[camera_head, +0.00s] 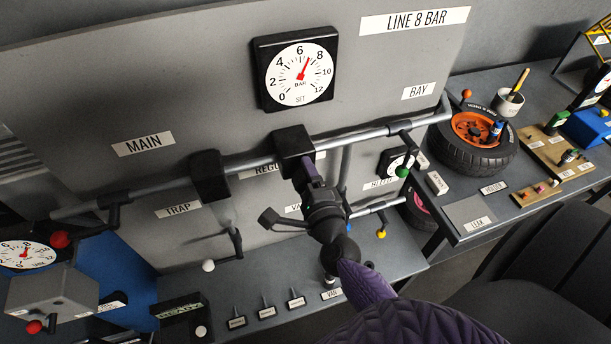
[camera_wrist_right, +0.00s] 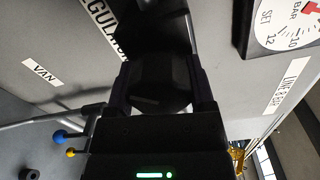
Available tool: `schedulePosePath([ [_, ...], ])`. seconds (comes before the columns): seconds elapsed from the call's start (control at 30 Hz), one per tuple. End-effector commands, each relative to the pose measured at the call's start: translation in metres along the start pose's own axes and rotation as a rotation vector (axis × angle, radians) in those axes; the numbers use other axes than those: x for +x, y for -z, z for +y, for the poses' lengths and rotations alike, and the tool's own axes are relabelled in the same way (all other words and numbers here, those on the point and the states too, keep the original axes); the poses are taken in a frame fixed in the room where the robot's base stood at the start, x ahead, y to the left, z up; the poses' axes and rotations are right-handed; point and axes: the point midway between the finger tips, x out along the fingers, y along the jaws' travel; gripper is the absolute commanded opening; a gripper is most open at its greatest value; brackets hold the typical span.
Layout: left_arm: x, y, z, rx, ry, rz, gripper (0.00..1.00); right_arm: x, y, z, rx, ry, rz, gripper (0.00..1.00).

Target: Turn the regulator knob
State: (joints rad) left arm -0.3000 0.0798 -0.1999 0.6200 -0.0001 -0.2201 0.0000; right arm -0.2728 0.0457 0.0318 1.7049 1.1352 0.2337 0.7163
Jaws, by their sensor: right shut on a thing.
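The black regulator block (camera_head: 293,143) sits on the grey pipe below the set gauge (camera_head: 297,71). My right gripper (camera_head: 312,182) reaches up to it from below and covers part of the regulator label. In the right wrist view my right gripper's fingers (camera_wrist_right: 162,88) are shut on the dark round regulator knob (camera_wrist_right: 160,80), one finger on each side. In the head view the knob is hidden by the gripper. The gauge's red needle points between 6 and 8 bar. The sign above reads LINE 8 BAR. My left gripper is not in view.
A green-ended lever (camera_head: 402,171) is close on the right. A tyre (camera_head: 455,154) lies on the right bench. Small labelled pegs stand on the lower shelf (camera_head: 375,265).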

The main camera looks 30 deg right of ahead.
Motion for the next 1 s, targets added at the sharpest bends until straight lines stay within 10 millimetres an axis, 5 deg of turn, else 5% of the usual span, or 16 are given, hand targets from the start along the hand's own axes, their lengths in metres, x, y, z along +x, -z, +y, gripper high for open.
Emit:
schedulePosePath([
  [0.5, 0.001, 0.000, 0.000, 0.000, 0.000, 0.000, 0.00, -0.001, 0.000, 0.001, 0.017, -0.004, -0.001, 0.11],
  [0.53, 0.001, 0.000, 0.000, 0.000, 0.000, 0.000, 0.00, -0.001, 0.000, 0.001, 0.017, -0.004, -0.001, 0.76],
  [0.63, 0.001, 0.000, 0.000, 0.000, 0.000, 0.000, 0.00, 0.000, 0.000, 0.001, 0.016, -0.003, -0.001, 0.97],
  [1.0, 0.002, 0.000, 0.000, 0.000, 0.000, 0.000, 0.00, -0.013, 0.000, 0.002, 0.015, -0.004, -0.001, 1.00],
])
